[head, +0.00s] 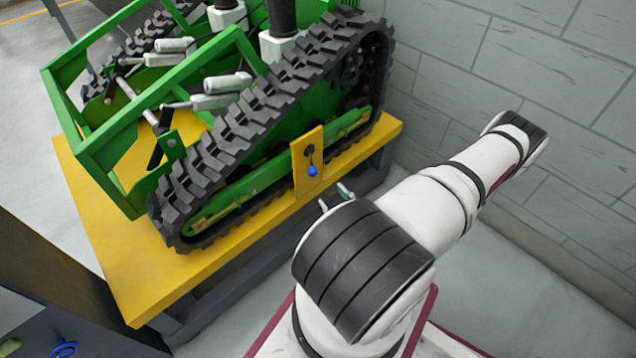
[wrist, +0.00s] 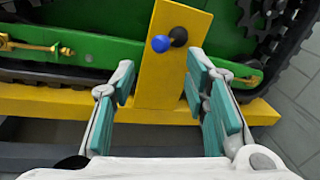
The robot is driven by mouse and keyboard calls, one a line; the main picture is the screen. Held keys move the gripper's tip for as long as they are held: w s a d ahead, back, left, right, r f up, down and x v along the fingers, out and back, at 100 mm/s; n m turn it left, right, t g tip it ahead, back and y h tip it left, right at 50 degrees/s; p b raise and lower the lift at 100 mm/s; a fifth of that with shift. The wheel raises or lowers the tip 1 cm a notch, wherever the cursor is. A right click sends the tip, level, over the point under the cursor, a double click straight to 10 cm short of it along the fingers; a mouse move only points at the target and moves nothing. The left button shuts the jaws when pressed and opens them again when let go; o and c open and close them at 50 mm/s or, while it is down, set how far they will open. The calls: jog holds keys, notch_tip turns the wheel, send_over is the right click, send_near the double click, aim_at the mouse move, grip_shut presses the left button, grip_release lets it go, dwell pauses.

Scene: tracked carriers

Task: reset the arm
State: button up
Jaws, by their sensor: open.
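My gripper (wrist: 160,98) is open and empty in the wrist view, its teal-padded fingers apart. It faces a yellow plate that carries a lever with a blue knob (wrist: 161,43); the knob shows beyond and between the fingers, with no finger on it. In the head view, my white and black arm reaches across the right side. Only the fingertips of my gripper (head: 337,197) show there, just below the yellow plate (head: 308,163); the rest is hidden behind the arm.
A green tracked carrier (head: 255,120) stands on a yellow platform (head: 150,283). A grey block wall (head: 540,70) rises close to my arm on the right. A blue handwheel (head: 64,348) is at the lower left. Grey floor lies between platform and wall.

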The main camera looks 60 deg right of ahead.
jog(key=w+a+r+n+y, duration=0.4)
jog(key=w+r+n+y, duration=0.1)
jog(key=r+n+y, duration=0.3)
jog(key=w+a+r+n+y, duration=0.4)
jog(key=r+n+y, duration=0.2)
jog(key=r+y, duration=0.3)
jog(key=s+a+r+n+g+y, duration=0.1)
jog(key=a+r+n+g+y, duration=0.4)
jog(key=a+r+n+g, duration=0.75)
jog(key=s+a+r+n+g+h, duration=0.3)
jog(key=s+a+n+g+h, duration=0.4)
jog(key=s+a, duration=0.15)
jog(key=s+d+r+n+t+h, duration=0.2)
jog(key=s+r+n+t+h, duration=0.25)
jog(key=h, duration=0.35)
notch_tip(320, 180, up, 18)
jog(key=t+p, duration=0.2)
jog(key=p, duration=1.4)
jog(key=shift+s+t+y, duration=0.3)
jog(key=shift+s+t, duration=0.05)
jog(key=shift+t, duration=0.05)
